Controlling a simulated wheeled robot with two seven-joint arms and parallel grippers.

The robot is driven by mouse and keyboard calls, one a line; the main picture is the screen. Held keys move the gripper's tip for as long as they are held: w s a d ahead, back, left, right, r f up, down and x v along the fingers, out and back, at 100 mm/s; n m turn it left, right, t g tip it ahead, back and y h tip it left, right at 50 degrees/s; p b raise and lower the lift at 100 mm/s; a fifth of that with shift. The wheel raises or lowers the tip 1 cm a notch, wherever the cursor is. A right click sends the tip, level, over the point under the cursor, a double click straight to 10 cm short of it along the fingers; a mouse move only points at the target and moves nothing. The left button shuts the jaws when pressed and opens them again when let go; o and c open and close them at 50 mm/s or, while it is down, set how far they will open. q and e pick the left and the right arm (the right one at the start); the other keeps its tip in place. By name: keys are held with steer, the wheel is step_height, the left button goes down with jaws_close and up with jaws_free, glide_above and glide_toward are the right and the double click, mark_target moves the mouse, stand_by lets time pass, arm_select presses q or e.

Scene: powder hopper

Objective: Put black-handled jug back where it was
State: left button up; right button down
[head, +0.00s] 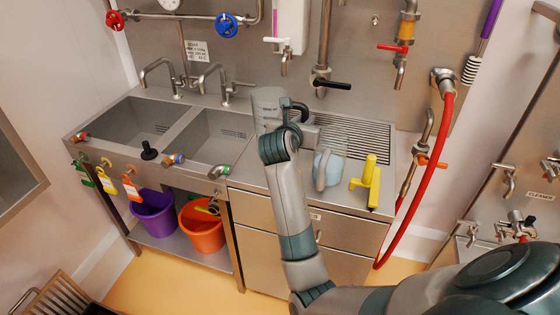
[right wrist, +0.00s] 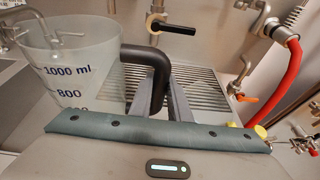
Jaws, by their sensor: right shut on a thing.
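The black-handled jug (head: 268,104) is a clear, greyish measuring jug at the back of the counter, between the right sink and the ribbed drainer. In the right wrist view the jug (right wrist: 75,72) stands at the left, roughly upright, with blue marks such as 1000 ml, and looks empty. My right gripper (right wrist: 160,97) is shut on its black handle (right wrist: 150,58). My forearm and wrist hide the jug's lower part in the head view, so I cannot tell whether its base touches the counter. My left gripper is not in view.
A second jug (head: 331,168) with a pale handle and a yellow tool (head: 368,182) stand on the counter to the right. The ribbed drainer (head: 362,138) is largely bare. Taps (head: 213,75) rise behind the sinks. A red hose (head: 436,165) hangs at the right.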

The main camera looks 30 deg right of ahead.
steer(key=shift+f+p, duration=0.4)
steer(key=shift+f, duration=2.6)
steer(key=shift+f, duration=1.95)
steer(key=c, duration=2)
jaws_free()
steer(key=shift+o, duration=0.3)
